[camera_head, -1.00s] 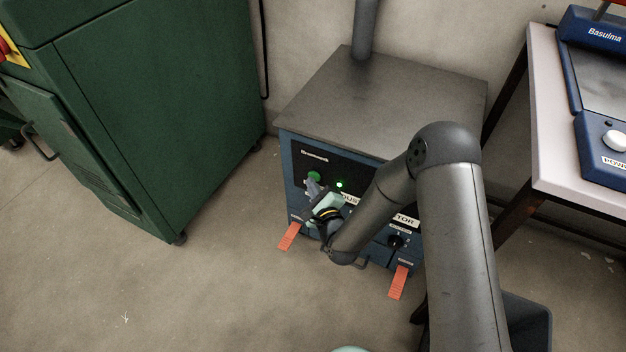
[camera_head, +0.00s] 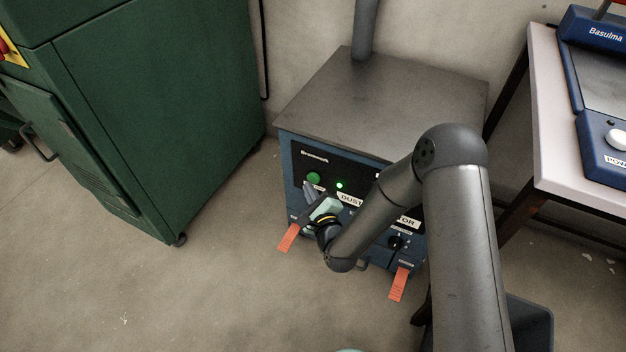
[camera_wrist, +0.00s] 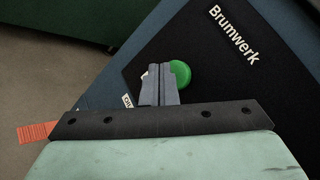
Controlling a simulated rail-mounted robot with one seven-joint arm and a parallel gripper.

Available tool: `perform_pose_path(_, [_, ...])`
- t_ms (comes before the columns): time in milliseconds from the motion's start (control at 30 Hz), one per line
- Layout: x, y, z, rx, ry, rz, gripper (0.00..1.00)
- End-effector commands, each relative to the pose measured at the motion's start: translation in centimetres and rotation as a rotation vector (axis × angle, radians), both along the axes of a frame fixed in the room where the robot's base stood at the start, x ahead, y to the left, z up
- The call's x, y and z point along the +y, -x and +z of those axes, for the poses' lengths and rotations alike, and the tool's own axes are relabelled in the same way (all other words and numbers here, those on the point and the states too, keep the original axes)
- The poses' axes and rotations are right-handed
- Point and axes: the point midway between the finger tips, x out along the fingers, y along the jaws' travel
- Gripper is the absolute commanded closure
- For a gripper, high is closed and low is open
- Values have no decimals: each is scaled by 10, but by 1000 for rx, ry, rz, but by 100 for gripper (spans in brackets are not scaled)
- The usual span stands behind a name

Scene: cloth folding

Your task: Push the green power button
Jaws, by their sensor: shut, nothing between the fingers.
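The green power button (camera_head: 313,178) is a round knob on the black front panel of the blue and grey dust collector (camera_head: 394,110). In the wrist view the green button (camera_wrist: 181,74) shows just beyond and to the right of the fingertips, partly covered by them. My gripper (camera_head: 308,188) is shut and empty, with its fingertips just below the button in the head view. It also shows in the wrist view (camera_wrist: 163,68). I cannot tell whether the fingertips touch the button.
A small green light (camera_head: 340,185) glows right of the button. Orange tags (camera_head: 289,238) hang at the unit's lower front. A dark green cabinet (camera_head: 160,110) stands left, and a white-topped table (camera_head: 565,150) stands right.

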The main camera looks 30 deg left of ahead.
Motion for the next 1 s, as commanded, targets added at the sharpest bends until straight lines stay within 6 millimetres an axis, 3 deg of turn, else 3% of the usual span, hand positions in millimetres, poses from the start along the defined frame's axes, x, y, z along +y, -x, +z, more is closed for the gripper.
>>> perform_pose_path(500, [-4, 49, -1, 1, 0, 2, 100])
perform_pose_path(1000, [-4, 51, 0, 0, -1, 1, 100])
